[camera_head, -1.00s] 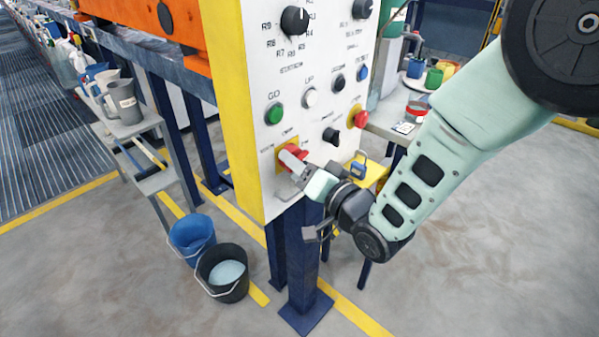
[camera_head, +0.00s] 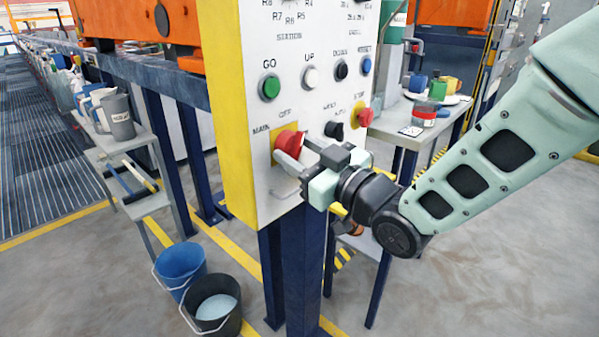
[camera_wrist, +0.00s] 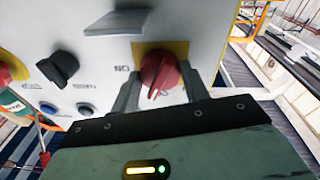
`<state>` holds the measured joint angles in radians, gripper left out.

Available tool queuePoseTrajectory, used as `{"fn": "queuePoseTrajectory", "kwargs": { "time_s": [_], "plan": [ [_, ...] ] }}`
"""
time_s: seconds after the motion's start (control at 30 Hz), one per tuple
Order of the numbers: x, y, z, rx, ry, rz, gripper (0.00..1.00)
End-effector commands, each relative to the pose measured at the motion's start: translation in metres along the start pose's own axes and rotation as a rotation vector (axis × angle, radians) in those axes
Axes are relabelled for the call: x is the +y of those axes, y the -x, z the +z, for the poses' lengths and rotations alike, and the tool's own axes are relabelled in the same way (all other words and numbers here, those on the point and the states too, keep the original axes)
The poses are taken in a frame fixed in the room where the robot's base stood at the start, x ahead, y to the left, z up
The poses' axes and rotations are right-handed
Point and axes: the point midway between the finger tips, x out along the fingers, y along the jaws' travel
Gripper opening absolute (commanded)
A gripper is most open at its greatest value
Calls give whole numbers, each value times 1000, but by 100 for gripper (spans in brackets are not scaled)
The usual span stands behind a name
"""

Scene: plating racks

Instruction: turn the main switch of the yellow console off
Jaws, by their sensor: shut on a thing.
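The yellow console (camera_head: 235,140) has a white front panel with the red main switch (camera_head: 289,143) on a yellow plate at its lower left. "MAIN" is printed left of the switch and "OFF" above it. My gripper (camera_head: 303,153) reaches in from the right, its fingers shut on the red switch. In the wrist view the switch (camera_wrist: 160,73) sits between the two fingers, its raised grip running nearly upright in the picture. "ON" shows left of it there. The fingers hide part of the switch in the head view.
Beside the switch are a black knob (camera_head: 334,130) and a red stop button (camera_head: 365,117). Green (camera_head: 269,87), white (camera_head: 310,77), black and blue buttons sit above. Blue (camera_head: 180,268) and black (camera_head: 213,307) buckets stand on the floor. A side table (camera_head: 405,135) is behind.

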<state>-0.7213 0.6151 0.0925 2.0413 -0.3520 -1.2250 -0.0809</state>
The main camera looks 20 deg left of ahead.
Motion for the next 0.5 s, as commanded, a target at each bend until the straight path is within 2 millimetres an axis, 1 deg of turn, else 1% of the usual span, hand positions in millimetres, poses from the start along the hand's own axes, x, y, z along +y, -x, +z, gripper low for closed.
{"fn": "queuePoseTrajectory", "kwargs": {
  "time_s": [0.03,0.07,0.3,0.5],
  "plan": [
    [0,1,6,4,43,-3,23],
    [0,1,7,6,68,-6,23],
    [1,1,5,20,246,-28,23],
    [1,0,3,27,343,-40,23]
  ]
}}
